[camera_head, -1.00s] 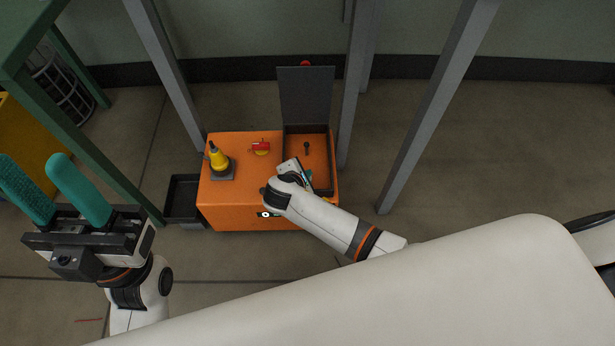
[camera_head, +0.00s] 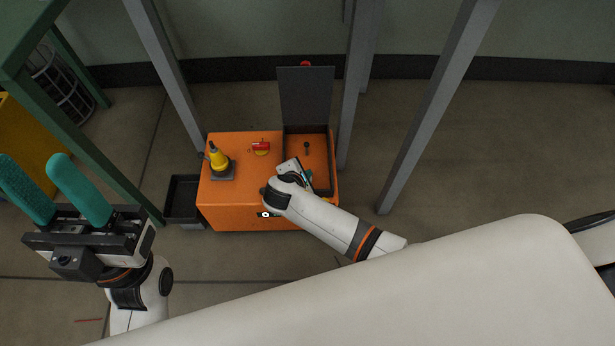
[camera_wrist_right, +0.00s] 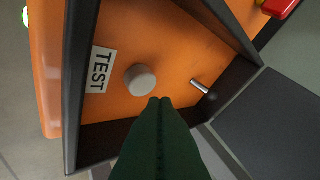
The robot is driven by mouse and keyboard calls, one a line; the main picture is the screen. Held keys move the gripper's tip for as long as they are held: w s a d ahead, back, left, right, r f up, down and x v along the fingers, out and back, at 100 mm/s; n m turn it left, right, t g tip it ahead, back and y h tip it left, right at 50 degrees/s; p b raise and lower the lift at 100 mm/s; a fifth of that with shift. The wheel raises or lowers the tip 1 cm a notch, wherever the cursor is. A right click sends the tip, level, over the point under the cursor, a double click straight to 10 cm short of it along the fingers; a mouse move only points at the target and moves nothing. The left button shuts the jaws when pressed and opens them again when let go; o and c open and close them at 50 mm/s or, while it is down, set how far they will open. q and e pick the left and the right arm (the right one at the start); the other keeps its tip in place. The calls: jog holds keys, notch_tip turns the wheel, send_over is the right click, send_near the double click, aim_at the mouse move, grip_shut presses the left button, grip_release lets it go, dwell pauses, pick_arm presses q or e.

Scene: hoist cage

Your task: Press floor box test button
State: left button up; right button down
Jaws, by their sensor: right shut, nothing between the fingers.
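The orange floor box (camera_head: 240,205) stands on the floor with its dark lid (camera_head: 305,97) raised over an open recess on the right. In the right wrist view a round pale grey button (camera_wrist_right: 140,80) sits in the recess beside a white TEST label (camera_wrist_right: 100,69). My right gripper (camera_wrist_right: 160,102) is shut and empty, its green fingertips just beside and below the button in that view. I cannot tell whether they touch it. In the head view my right wrist covers the button. My left gripper (camera_head: 33,164) is open and empty at the left, away from the box.
A small metal lever (camera_wrist_right: 199,87) stands near the button. The box top carries a yellow knob (camera_head: 218,158) and a red switch (camera_head: 261,146). Grey posts (camera_head: 423,125) stand around the box. A black tray (camera_head: 183,197) lies at its left.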

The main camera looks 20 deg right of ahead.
jog(key=shift+f, duration=0.2)
dwell(0.4)
jog(key=shift+f, duration=0.2)
jog(key=shift+f, duration=0.15)
dwell(0.4)
jog(key=shift+f, duration=0.45)
jog(key=shift+r, duration=0.1)
dwell(0.5)
jog(key=shift+r+p, duration=0.95)
jog(key=shift+p, duration=0.3)
